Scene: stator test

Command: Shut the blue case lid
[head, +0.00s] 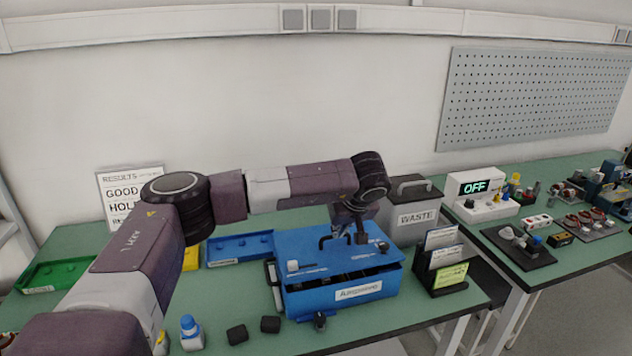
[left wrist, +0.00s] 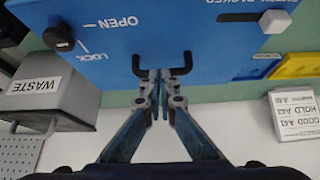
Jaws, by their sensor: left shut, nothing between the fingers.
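The blue case (head: 335,298) stands on the green bench. Its lid (head: 310,257) lies over it, with a dark gap along the front edge, so it looks slightly raised there. The lid carries a black handle, which also shows in the left wrist view (left wrist: 137,66), where the blue lid (left wrist: 200,40) fills the top. My left gripper (head: 341,232) is above the lid at the handle. In the left wrist view its fingers (left wrist: 158,76) are shut and empty, overlapping the handle bar; I cannot tell whether they touch it. My right gripper is out of view.
A grey waste bin (head: 414,215) stands behind right of the case. A card holder (head: 440,262) stands close at its right. Blue (head: 240,247) and green (head: 50,276) trays lie left.

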